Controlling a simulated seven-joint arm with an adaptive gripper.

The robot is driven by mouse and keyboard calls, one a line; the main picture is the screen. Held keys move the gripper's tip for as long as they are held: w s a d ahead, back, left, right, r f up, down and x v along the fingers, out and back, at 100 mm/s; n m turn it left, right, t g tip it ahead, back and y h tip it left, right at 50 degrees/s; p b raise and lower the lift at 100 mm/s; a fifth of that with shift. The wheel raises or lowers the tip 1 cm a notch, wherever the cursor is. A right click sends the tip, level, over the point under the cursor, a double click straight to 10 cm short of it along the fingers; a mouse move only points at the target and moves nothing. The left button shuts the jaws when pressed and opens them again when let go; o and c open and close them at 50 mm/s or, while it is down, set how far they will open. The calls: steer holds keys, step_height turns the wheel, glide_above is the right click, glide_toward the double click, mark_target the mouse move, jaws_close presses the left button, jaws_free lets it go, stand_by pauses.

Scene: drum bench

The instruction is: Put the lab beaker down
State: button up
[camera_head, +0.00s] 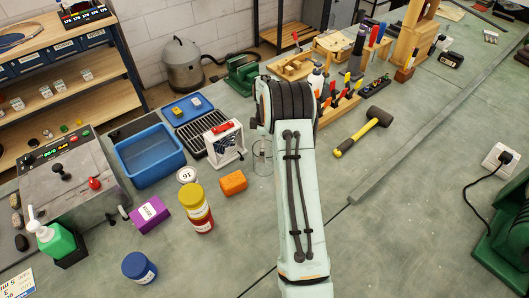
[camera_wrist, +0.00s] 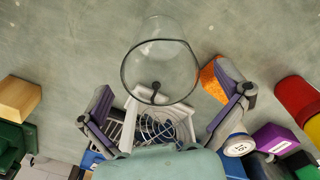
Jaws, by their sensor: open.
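The clear glass lab beaker (camera_wrist: 165,65) shows in the wrist view, upper middle, its round rim facing the camera. It appears to stand on the green bench, apart from my fingers. In the head view the beaker (camera_head: 262,158) is faint at the left edge of my arm and partly hidden by it. My gripper (camera_wrist: 170,95) is open, its two grey and purple fingers spread wide with the beaker beyond and between them. Nothing is held. In the head view my fingers are hidden behind my arm.
Close by are an orange block (camera_head: 233,183), a white wire-fronted box (camera_head: 224,144), a yellow-and-red jar (camera_head: 197,208) and a blue tub (camera_head: 150,155). A mallet (camera_head: 362,131) and a tool rack (camera_head: 338,97) lie to the right. The bench front right of my arm is clear.

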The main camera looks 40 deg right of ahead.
step_height(320, 180, up, 9)
steer(key=s+a+r+m, duration=0.2)
steer(key=s+a+r, duration=0.3)
steer(key=a, duration=0.4)
steer(key=s+a+r+m, duration=0.1)
steer(key=s+a+r, duration=0.4)
steer(key=a, duration=0.3)
steer(key=s+a+f+m, duration=0.1)
steer(key=s+a+m, duration=0.1)
steer(key=s+a, duration=0.3)
steer(key=s+a+f+m, duration=0.1)
steer(key=s+a, duration=0.4)
steer(key=s, duration=0.7)
steer(key=shift+s+a+m+y, duration=0.2)
steer(key=shift+s+m+y, duration=0.2)
steer(key=shift+m, duration=0.5)
